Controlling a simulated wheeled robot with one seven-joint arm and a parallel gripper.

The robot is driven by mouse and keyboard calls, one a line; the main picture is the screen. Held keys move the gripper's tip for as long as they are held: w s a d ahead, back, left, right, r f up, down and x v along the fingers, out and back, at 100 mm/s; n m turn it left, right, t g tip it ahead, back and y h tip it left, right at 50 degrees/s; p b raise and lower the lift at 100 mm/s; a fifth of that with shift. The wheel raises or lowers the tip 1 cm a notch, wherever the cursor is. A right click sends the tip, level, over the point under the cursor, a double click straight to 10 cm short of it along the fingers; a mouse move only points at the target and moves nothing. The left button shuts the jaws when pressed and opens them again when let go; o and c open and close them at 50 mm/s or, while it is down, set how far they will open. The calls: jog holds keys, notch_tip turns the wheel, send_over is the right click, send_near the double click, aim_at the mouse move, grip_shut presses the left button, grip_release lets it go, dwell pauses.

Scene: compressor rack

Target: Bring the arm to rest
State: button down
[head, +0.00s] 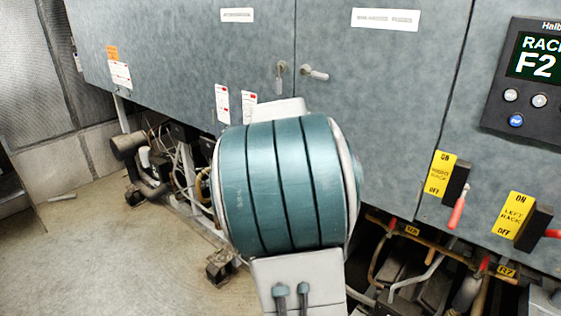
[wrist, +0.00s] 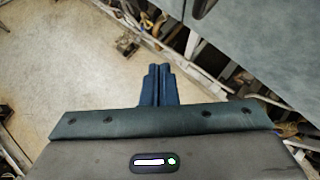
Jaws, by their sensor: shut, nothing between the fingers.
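My gripper (wrist: 159,72) shows in the wrist view as two blue fingers that lie side by side, shut with nothing between them. It is over the floor and the pipework along the foot of the rack, touching nothing that I can see. In the head view a large teal and white joint of my arm fills the middle and hides part of the rack's lower edge. My gripper cannot be made out in the head view.
The grey compressor rack cabinet (head: 420,85) stands close behind my arm. At right are a display panel (head: 535,85) and two switches with red handles, the middle one (head: 455,190) and the right one (head: 532,228). Pipes (head: 405,255) run below. The floor (head: 110,265) at left is mostly clear.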

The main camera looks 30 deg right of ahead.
jog(key=shift+s+a+r, duration=0.1)
jog(key=shift+a+r, duration=0.1)
jog(key=s+a+f+m+g+y+b, duration=0.1)
jog(key=s+a+f+m, duration=0.3)
jog(key=s+m, duration=0.5)
jog(key=s+a+f+m+g+y+b, duration=0.1)
jog(key=s+a+f+m+g+b, duration=0.1)
jog(key=s+a+m, duration=0.7)
jog(key=s+a+f+m+g+y+b, duration=0.1)
jog(key=s+a+f+m+b, duration=0.2)
jog(key=s+a+f+m, duration=0.3)
jog(key=s+a+m, duration=0.1)
jog(key=s+m, duration=0.4)
jog(key=m, duration=0.2)
jog(key=shift+y, duration=0.3)
jog(key=shift+w, duration=0.15)
